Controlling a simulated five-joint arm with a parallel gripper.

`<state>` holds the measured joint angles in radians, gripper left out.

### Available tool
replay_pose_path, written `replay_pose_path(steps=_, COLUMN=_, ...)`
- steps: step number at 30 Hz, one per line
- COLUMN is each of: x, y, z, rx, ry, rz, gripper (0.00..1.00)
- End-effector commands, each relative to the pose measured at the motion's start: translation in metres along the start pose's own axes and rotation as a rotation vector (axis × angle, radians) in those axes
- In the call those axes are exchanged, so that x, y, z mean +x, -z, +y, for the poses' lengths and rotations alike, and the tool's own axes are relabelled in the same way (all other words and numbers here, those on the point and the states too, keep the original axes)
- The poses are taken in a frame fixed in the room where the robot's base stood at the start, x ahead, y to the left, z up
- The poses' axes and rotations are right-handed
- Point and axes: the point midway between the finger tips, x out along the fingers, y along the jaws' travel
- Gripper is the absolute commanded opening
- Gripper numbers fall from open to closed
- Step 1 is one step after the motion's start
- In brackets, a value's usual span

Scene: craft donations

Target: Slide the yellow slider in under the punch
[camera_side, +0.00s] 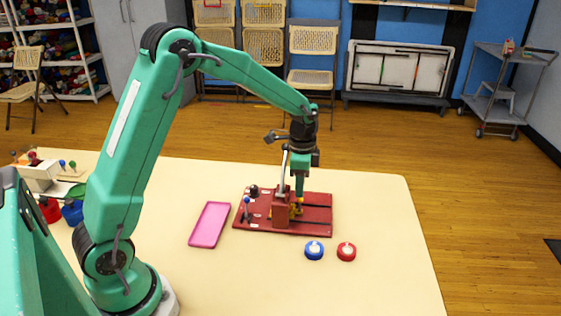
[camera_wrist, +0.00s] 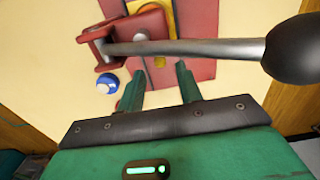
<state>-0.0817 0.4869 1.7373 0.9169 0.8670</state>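The red punch (camera_side: 282,210) stands on a dark red base plate (camera_side: 318,222), with a silver lever rising from it. In the wrist view the punch (camera_wrist: 128,33) is at upper left and its lever (camera_wrist: 195,48) crosses the picture to a black knob. The yellow slider (camera_side: 298,208) is beside the punch, partly hidden; yellow parts of it (camera_wrist: 168,8) show beyond and below the lever in the wrist view. My gripper (camera_side: 299,190) points down above the slider. In the wrist view its fingers (camera_wrist: 159,71) are apart, with nothing visibly held between them.
A pink tray (camera_side: 210,225) lies left of the base plate. A blue round piece (camera_side: 314,250) and a red one (camera_side: 346,251) sit in front of it. The lever's dark knob (camera_side: 269,138) stands high near my wrist. The table's right side is clear.

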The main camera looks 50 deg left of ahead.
Motion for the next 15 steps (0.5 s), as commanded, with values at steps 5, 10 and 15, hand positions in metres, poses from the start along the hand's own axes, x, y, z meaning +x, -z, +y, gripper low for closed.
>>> replay_pose_path(steps=5, x=-0.013, y=0.000, z=0.000, rx=0.000, ry=0.001, rz=0.001, gripper=0.35)
replay_pose_path(steps=10, x=-0.025, y=0.000, z=0.000, rx=0.000, ry=0.001, rz=0.001, gripper=0.35)
replay_pose_path(steps=15, x=-0.034, y=0.000, z=0.000, rx=0.000, ry=0.001, rz=0.001, gripper=0.35)
